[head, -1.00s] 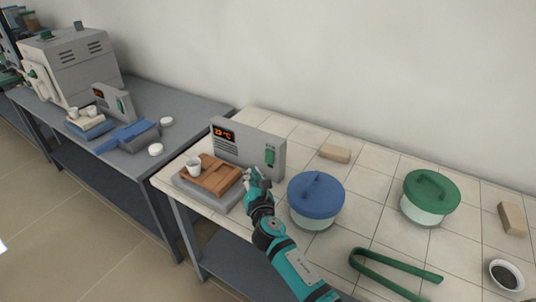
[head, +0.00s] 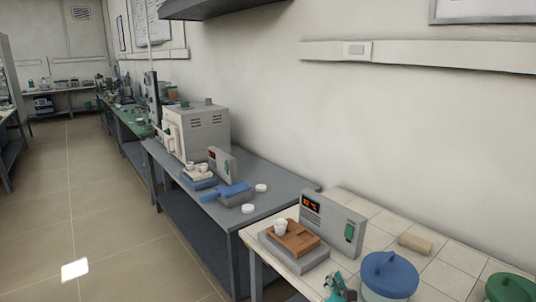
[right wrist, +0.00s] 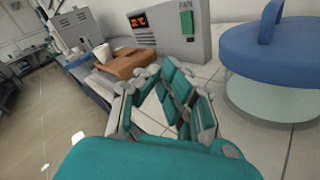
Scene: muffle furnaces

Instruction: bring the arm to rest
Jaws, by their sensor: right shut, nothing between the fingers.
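My right gripper (head: 340,287) shows at the bottom edge of the head view, between the wooden board and the blue-lidded jar. Its fingers are shut with nothing between them; in the right wrist view the gripper (right wrist: 160,72) points towards the fan unit. Most of my right arm is below the head frame. My left gripper is not in view.
A white cup (head: 280,226) stands on the wooden board (head: 303,246) before the grey fan unit (head: 333,220). The blue-lidded jar (head: 390,272) and a green lid (head: 510,288) are to the right. A furnace (head: 200,130) stands on the grey bench (head: 285,187).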

